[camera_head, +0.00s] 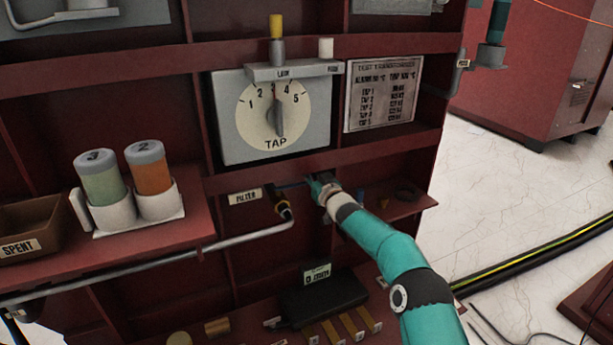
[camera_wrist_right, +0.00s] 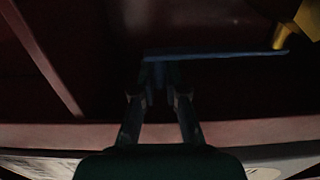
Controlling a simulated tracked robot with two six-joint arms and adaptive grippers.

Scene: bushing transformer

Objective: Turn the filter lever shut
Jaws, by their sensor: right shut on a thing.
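The filter lever is a thin blue bar (camera_wrist_right: 225,54) that runs sideways across the right wrist view. Its right end meets a brass-yellow fitting (camera_wrist_right: 287,38). In the head view a short piece of the lever (camera_head: 292,185) shows between the pipe valve (camera_head: 283,208) and my gripper, beside the FILTER label (camera_head: 246,197). My right gripper (camera_head: 315,184) is at the lever's free right end. In the right wrist view its fingers (camera_wrist_right: 161,76) are closed on the blue bar near its left end. My left gripper is not in view.
The TAP dial (camera_head: 276,115) is just above my right gripper. A grey pipe (camera_head: 235,241) runs left from the valve. A black box (camera_head: 322,297) is below.

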